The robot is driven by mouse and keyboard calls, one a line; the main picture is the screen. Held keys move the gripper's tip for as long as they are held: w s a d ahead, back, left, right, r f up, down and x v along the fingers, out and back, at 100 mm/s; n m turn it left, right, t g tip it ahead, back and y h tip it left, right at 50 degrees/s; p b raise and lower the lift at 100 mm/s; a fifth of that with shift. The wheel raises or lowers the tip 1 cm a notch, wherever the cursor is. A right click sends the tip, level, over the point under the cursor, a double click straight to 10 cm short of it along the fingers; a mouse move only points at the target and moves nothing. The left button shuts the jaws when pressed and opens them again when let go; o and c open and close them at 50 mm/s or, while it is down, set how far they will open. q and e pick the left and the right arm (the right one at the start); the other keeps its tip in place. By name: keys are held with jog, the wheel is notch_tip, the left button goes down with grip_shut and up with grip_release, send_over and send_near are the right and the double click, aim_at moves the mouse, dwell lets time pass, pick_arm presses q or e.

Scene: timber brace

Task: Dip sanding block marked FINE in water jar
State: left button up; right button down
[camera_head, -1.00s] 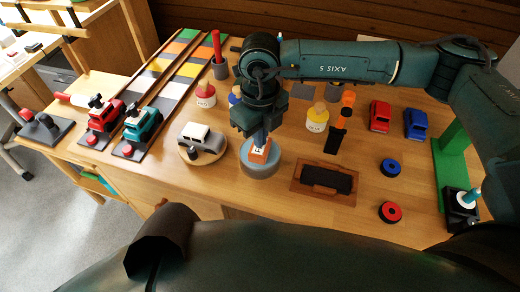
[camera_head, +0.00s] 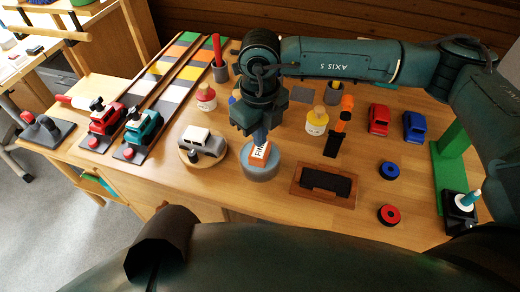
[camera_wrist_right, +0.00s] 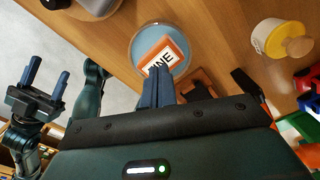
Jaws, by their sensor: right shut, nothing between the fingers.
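The orange sanding block (camera_head: 260,152), with a white label, stands in the round grey-blue water jar (camera_head: 260,172). The label reads partly "FIN" in the head view and "NE" in the right wrist view, where the block (camera_wrist_right: 166,52) shows inside the jar's rim. My right gripper (camera_head: 260,137) points down just above the block; its fingers (camera_wrist_right: 158,75) are shut together with nothing between them. They overlap the block's edge in the wrist view, so I cannot tell if they touch it. My left gripper (camera_wrist_right: 46,80) shows off to the side, fingers apart and empty.
A toy car on a round wooden stand (camera_head: 202,147) is left of the jar. A wooden tray with a black pad (camera_head: 325,182) is to the right. Open tabletop lies in front of the jar.

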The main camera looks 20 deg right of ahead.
notch_tip(320, 180, up, 5)
jog(key=shift+r+p, duration=0.1)
jog(key=shift+p, duration=1)
